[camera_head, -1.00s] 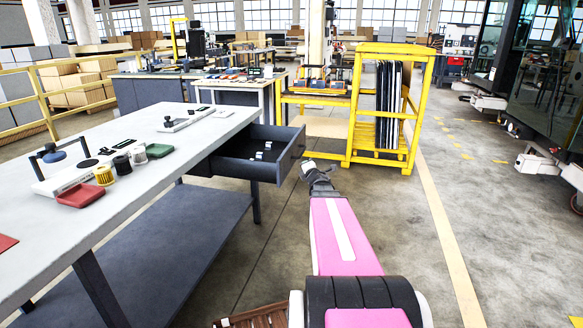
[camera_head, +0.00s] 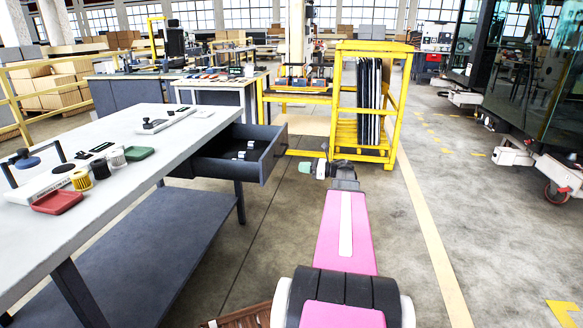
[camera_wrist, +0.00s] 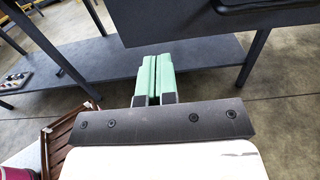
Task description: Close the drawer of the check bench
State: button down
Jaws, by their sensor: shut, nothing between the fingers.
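The check bench (camera_head: 110,132) has a pale top and a dark lower shelf, and stands on the left. Its dark grey drawer (camera_head: 272,156) is pulled out at the bench's far right end, with a few small pale items inside. In the wrist view the drawer front (camera_wrist: 190,22) fills the top right, with part of its dark handle at the upper edge. My gripper (camera_head: 306,167) is just right of the drawer front, apart from it, with its green fingers pointing left. In the wrist view my gripper (camera_wrist: 158,75) has its green fingers together and holds nothing.
A yellow rack (camera_head: 372,100) with dark panels stands beyond my gripper. A red tray (camera_head: 57,202), a green tray (camera_head: 139,154) and small cylinders lie on the bench top. The floor right of my arm is clear up to the large dark glazed machine (camera_head: 530,80).

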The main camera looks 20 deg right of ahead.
aim_at(269, 164)
jog(key=x, duration=1.3)
jog(key=shift+w, duration=0.1)
